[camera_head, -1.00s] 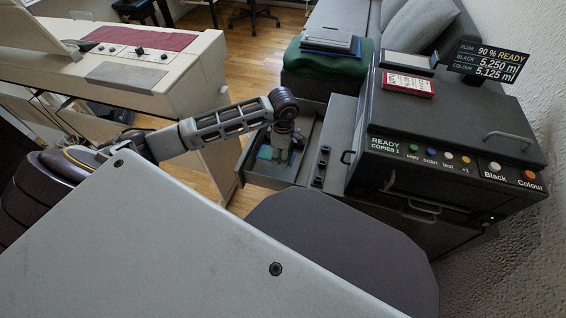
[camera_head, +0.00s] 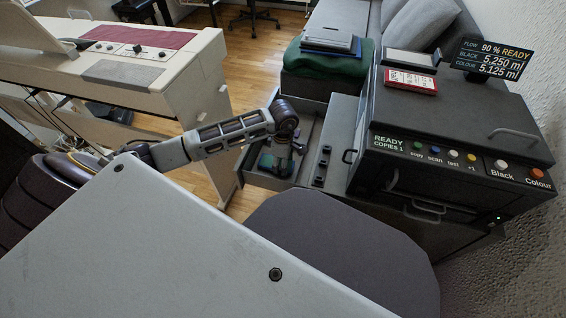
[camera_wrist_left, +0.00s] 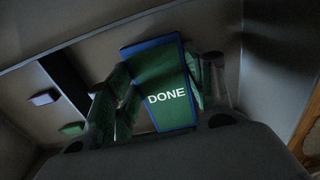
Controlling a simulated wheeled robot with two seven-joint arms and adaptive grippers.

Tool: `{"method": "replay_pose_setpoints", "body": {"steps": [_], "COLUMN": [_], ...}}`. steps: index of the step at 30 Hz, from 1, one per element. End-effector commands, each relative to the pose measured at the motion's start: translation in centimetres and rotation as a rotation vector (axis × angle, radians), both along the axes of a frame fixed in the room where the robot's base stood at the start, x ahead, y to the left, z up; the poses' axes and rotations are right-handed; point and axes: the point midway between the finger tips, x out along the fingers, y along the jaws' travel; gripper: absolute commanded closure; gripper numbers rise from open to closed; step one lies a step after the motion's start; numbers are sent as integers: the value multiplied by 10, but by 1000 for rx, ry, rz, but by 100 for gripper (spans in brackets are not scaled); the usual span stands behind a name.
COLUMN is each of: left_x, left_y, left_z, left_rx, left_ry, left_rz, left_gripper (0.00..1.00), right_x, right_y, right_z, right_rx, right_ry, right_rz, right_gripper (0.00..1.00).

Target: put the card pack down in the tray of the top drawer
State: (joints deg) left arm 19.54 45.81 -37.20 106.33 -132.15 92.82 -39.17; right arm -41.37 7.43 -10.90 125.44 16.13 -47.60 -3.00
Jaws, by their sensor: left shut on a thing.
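The top drawer (camera_head: 252,178) is pulled out to the left of the dark printer. My left gripper (camera_head: 281,170) points down inside it, shut on the card pack. In the left wrist view, a green panel (camera_wrist_left: 160,72) with blue edges, lettered DONE, shows between the fingers (camera_wrist_left: 165,75). I cannot tell whether this is the pack's face or a marking on the tray beneath. Green also shows at the drawer floor in the head view. The fingers hide much of the tray, and I cannot tell whether the pack touches it. My right gripper is out of view.
The printer (camera_head: 455,120) stands right of the drawer, with a red and white box (camera_head: 410,82) on top. Small dark fittings (camera_head: 322,165) line the ledge beside the drawer. A cream digital piano (camera_head: 165,70) stands left, and a green cushion (camera_head: 325,62) lies behind.

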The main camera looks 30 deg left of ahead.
Motion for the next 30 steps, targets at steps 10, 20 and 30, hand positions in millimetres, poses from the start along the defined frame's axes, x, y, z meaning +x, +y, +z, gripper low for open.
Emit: {"method": "replay_pose_setpoints", "body": {"steps": [10, 20, 30], "left_x": [1, 0, 0], "left_y": [0, 0, 0], "left_z": [-4, -6, -6], "left_rx": [0, 0, 0], "left_ry": [-1, -1, 0], "left_rz": [0, 0, 0], "left_gripper": [72, 25, 25], "right_x": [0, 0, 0], "right_y": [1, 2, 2], "right_z": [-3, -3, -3], "right_rx": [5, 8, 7], "right_ry": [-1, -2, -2], "right_rz": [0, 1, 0], "right_gripper": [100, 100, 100]}}
